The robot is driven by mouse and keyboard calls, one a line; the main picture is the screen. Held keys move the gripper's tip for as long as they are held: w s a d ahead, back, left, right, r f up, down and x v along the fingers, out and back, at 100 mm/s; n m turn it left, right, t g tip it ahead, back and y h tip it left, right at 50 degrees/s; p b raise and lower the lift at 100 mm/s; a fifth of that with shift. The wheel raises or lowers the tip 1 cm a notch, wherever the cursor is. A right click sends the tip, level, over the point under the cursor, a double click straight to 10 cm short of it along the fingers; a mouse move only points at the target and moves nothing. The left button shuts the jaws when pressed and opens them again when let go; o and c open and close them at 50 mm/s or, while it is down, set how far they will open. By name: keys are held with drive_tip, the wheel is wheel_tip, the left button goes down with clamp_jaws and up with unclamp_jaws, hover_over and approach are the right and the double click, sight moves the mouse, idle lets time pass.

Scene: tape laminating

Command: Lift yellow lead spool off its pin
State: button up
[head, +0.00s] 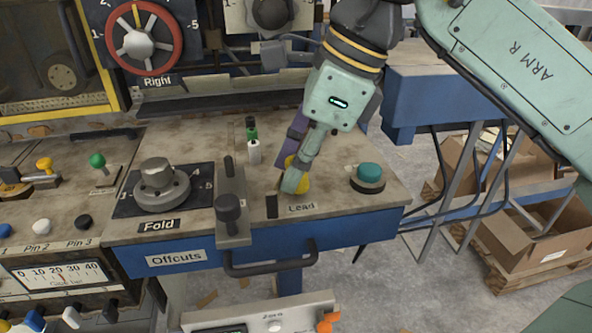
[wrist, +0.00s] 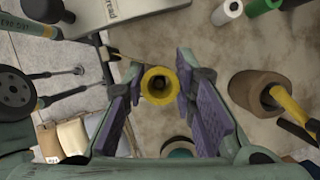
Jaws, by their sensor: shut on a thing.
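The yellow lead spool (head: 304,183) is at the "Lead" label on the worn bench top in the head view, partly hidden by my finger. In the wrist view the spool (wrist: 148,86) shows end-on between the purple finger pads, with a dark hole in its middle. My gripper (head: 296,172) points down and is shut on the spool; it also shows in the wrist view (wrist: 162,92). The pin cannot be made out clearly inside the dark hole. I cannot tell whether the spool still sits on it or is clear of the bench.
A teal button (head: 370,172) stands right of the spool. White (head: 254,152) and green (head: 251,134) pieces stand behind to the left. A dark-knobbed lever (head: 228,208) and the Fold dial (head: 160,185) lie left.

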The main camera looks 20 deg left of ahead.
wheel_tip(320, 180, up, 2)
drive_tip(key=shift+r+b, duration=0.15)
drive_tip(key=shift+b, duration=0.3)
drive_tip(key=s+d+r+b, duration=0.1)
drive_tip(key=s+d+b, duration=0.3)
drive_tip(key=s, duration=1)
drive_tip(key=d, duration=0.3)
drive_tip(key=shift+s+d+r, duration=0.15)
drive_tip(key=shift+d+r, duration=0.05)
drive_tip(key=shift+r, duration=0.15)
